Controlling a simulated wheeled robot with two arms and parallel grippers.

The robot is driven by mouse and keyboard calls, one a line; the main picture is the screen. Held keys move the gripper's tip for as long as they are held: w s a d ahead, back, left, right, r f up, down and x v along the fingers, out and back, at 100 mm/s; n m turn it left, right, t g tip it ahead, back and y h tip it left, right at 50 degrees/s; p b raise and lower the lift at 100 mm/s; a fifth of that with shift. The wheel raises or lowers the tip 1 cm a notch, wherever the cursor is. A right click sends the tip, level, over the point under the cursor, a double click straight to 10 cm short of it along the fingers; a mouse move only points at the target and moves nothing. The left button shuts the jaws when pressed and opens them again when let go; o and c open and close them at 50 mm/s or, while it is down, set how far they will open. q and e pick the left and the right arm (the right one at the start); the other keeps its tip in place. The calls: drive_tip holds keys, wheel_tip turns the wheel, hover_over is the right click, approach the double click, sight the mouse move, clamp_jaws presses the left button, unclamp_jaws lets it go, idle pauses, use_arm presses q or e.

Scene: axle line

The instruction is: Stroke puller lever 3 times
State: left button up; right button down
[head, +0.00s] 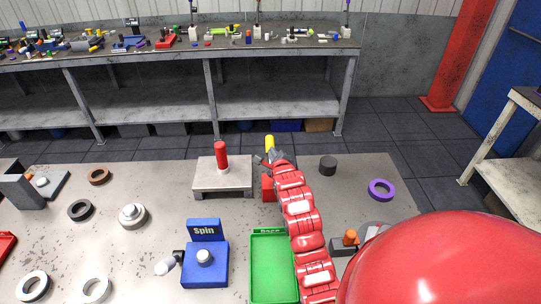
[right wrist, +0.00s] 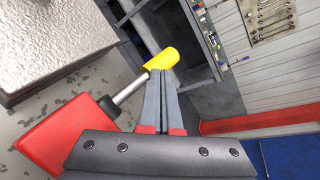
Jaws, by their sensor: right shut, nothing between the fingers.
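The puller lever has a red base (head: 268,188), a metal rod (right wrist: 131,90) and a yellow handle (head: 269,143). It stands near the far edge of the work table. In the right wrist view the rod slants up from the red base (right wrist: 68,138) to the yellow handle (right wrist: 163,58). My right gripper (head: 273,157) is shut and empty. Its fingertips (right wrist: 162,76) appear right by the handle's near side; I cannot tell whether they touch it. My right arm hides part of the base in the head view. My left gripper is not in view.
A metal block (head: 223,184) with a red post (head: 221,156) stands just left of the lever. A green tray (head: 272,270) and a blue "Spin" fixture (head: 205,265) are nearer.

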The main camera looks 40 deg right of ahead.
drive_tip(key=shift+w+f, duration=0.1)
drive_tip(key=shift+f, duration=0.2)
drive_tip(key=shift+w+d+f+b, duration=0.15)
drive_tip(key=shift+w+f+b, duration=0.1)
drive_tip(key=shift+f+b, duration=0.3)
drive_tip(key=shift+w+d+f+b, duration=0.2)
drive_tip(key=shift+f+b, duration=0.2)
drive_tip(key=shift+f, duration=0.3)
drive_tip(key=shift+w+d+f+b, duration=0.1)
drive_tip(key=shift+w+f+b, duration=0.15)
drive_tip(key=shift+f+b, duration=0.3)
idle(2.2)
drive_tip(key=shift+s+r, duration=0.1)
drive_tip(key=shift+r, duration=0.35)
drive_tip(key=shift+s+a+r+p, duration=0.15)
drive_tip(key=shift+s+r+p, duration=0.1)
drive_tip(key=shift+r, duration=0.3)
drive_tip(key=shift+s+a+r+p, duration=0.2)
drive_tip(key=shift+s+r+p, duration=0.1)
drive_tip(key=shift+r, duration=0.25)
drive_tip(key=shift+s+a+r+p, duration=0.15)
drive_tip(key=shift+s+r+p, duration=0.1)
drive_tip(key=shift+r, duration=0.3)
drive_tip(key=r, duration=0.1)
drive_tip(key=s+r+p, duration=0.1)
drive_tip(key=r, duration=0.1)
drive_tip(key=a+r, duration=0.1)
drive_tip(key=shift+s+a+r, duration=0.1)
drive_tip(key=shift+s+r, duration=0.15)
drive_tip(key=shift+s, duration=0.15)
